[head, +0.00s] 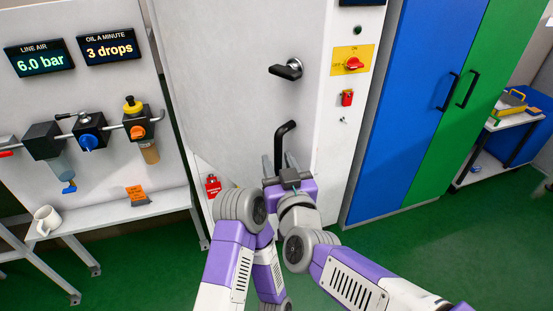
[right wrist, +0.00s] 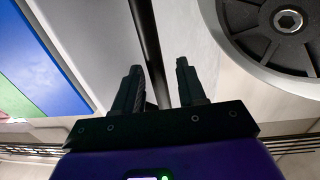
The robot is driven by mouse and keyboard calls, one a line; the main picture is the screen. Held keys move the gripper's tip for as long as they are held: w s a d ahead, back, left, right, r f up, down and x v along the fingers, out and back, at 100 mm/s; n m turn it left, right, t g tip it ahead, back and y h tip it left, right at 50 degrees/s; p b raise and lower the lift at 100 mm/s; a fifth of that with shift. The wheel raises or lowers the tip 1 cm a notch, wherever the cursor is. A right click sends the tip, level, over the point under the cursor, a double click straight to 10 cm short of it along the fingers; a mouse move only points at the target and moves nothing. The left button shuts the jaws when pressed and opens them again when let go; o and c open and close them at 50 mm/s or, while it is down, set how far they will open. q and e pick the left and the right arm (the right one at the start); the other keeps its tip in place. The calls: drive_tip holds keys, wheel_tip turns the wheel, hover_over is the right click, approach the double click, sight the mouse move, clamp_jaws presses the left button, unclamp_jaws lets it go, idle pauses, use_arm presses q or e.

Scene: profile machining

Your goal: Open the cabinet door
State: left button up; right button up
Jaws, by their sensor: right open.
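The white cabinet door (head: 235,80) fills the middle of the head view. It has a black turning latch (head: 287,69) and, below it, a black bar handle (head: 285,132). I cannot tell for sure whether the door is ajar. My right gripper (head: 279,166) is open at the lower end of the bar handle. In the right wrist view, the handle (right wrist: 149,45) passes between the two spread fingers (right wrist: 156,85); contact is not clear. My left arm's rounded joint is close to the left of the right gripper. My left gripper itself does not show.
A control panel with a yellow-backed red switch (head: 354,63) is right of the door, beside a blue and green locker (head: 410,120). Green floor (head: 400,260) is free at right.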

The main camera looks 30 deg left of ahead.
drive_tip(key=v, duration=0.6)
